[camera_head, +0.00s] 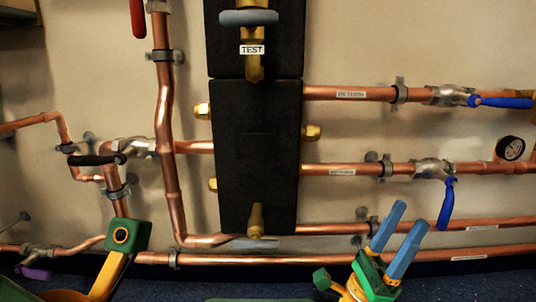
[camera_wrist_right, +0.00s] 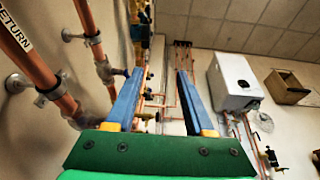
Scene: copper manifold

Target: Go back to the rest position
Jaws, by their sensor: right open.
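My right gripper (camera_head: 410,215) is at the lower right of the head view, with its two blue fingers pointing up and apart. It is open, with nothing between the fingers. It stands in front of the lower copper pipes, below the blue-handled valves; I cannot tell whether it touches anything. The right wrist view also shows the open right gripper (camera_wrist_right: 160,72) with an empty gap. A green and yellow part of my left arm shows at the lower left of the head view. My left gripper itself is not visible.
A black manifold block (camera_head: 256,155) sits mid-wall. Blue valve levers (camera_head: 447,204) and a round gauge (camera_head: 510,148) are at the right. A black lever (camera_head: 95,160) and a purple handle (camera_head: 35,272) are at the left. The wrist view shows a white wall box (camera_wrist_right: 233,82).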

